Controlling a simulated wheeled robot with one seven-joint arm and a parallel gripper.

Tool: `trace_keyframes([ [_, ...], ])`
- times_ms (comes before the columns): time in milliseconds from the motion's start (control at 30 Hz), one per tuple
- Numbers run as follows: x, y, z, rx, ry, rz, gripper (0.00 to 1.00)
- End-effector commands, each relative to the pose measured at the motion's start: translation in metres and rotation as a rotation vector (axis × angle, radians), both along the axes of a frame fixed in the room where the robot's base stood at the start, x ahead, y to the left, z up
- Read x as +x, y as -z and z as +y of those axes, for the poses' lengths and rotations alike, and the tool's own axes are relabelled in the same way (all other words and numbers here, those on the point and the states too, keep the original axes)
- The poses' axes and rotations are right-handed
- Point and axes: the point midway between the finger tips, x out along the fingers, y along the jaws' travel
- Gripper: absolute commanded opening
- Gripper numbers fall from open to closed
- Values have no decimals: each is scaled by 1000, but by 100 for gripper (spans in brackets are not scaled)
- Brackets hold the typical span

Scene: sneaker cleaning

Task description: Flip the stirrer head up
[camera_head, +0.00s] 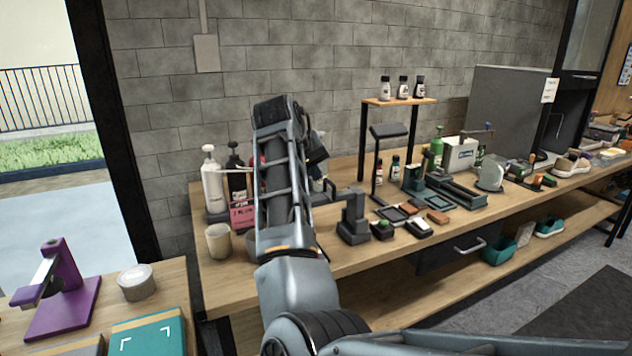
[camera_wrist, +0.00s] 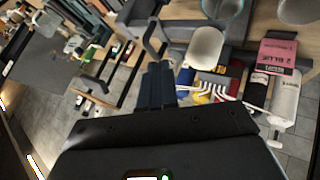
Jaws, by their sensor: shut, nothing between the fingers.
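A dark grey stand that looks like the stirrer (camera_head: 354,215) stands on the wooden bench in the head view. A thin arm runs left from its upper part, and its end is hidden behind my arm. In the wrist view a grey bracket-like part, probably of this stirrer (camera_wrist: 152,38), shows at the top. I cannot tell the head's exact tilt. My gripper (camera_wrist: 158,84) has its dark fingers together, empty, with the tips pointing toward the bracket. I cannot tell whether they touch it. In the head view my arm hides the fingers.
A pale cup (camera_head: 219,240), a white pump bottle (camera_head: 212,185) and a pink-labelled box (camera_head: 243,215) stand left of my arm. The cup (camera_wrist: 207,47) is close right of my fingers in the wrist view. A lamp-like stand (camera_head: 389,131) and several small tools are to the right.

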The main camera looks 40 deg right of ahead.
Motion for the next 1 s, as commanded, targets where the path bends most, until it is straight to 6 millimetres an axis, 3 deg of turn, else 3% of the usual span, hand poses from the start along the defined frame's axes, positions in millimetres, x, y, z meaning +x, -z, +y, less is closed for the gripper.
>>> trace_keyframes([
  [33,3,-11,3,20,6,3,0],
  [200,7,-27,8,54,18,18,0],
  [600,7,-29,9,62,22,23,0],
  [767,9,-24,4,61,22,23,0],
  [1000,19,4,-18,62,23,25,0],
])
